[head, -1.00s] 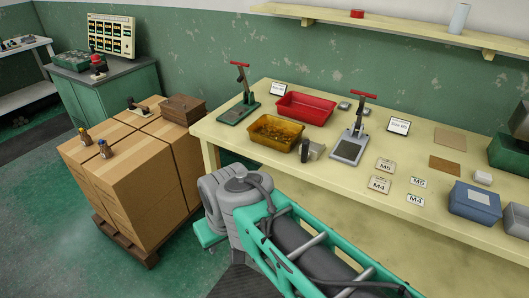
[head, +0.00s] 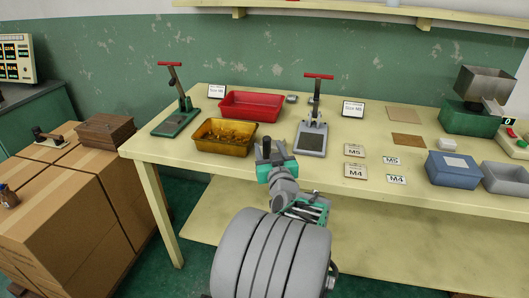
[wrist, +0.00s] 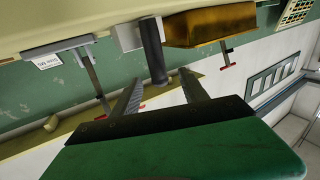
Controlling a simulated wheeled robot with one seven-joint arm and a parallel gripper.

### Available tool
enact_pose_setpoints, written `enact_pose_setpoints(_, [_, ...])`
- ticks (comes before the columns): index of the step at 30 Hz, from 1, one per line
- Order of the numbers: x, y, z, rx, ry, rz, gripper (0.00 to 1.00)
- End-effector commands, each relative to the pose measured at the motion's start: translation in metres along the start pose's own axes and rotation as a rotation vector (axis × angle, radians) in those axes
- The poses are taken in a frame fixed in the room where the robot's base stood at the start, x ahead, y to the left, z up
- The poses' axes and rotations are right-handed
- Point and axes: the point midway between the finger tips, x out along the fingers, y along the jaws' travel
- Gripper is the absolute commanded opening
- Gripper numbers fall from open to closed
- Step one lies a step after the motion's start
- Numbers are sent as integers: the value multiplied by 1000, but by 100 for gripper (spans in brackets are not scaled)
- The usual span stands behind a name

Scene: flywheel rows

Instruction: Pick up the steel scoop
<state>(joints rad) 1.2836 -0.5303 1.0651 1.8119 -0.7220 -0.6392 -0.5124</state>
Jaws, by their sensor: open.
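What looks like the steel scoop shows in the wrist view as a dark, round upright handle (wrist: 152,50) beside a pale grey block, close to the yellow bin (wrist: 205,26). I cannot tell whether the block is part of it. My gripper (wrist: 160,73) is open and empty, and the handle's end appears between its two fingertips. I cannot tell how deep it sits between them. In the head view my gripper (head: 269,150) is at the table's front edge, just right of the yellow bin (head: 223,138), and it hides the scoop.
A red bin (head: 252,105) stands behind the yellow one. A green press (head: 173,122) is to the left, and a grey press (head: 311,138) stands close right of my gripper. Labelled cards, a blue box (head: 453,170) and a grey bin lie further right. Stacked cartons (head: 60,215) stand left.

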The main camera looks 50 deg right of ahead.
Motion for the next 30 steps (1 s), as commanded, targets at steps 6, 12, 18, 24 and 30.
enact_pose_setpoints(6, [33,-1,-1,1,-4,-5,52])
enact_pose_setpoints(12, [65,0,0,0,-4,-4,52])
enact_pose_setpoints(18, [69,0,0,1,-3,-3,52])
enact_pose_setpoints(24, [68,0,0,1,-4,-3,39])
enact_pose_setpoints(30, [68,0,0,1,-4,-3,22])
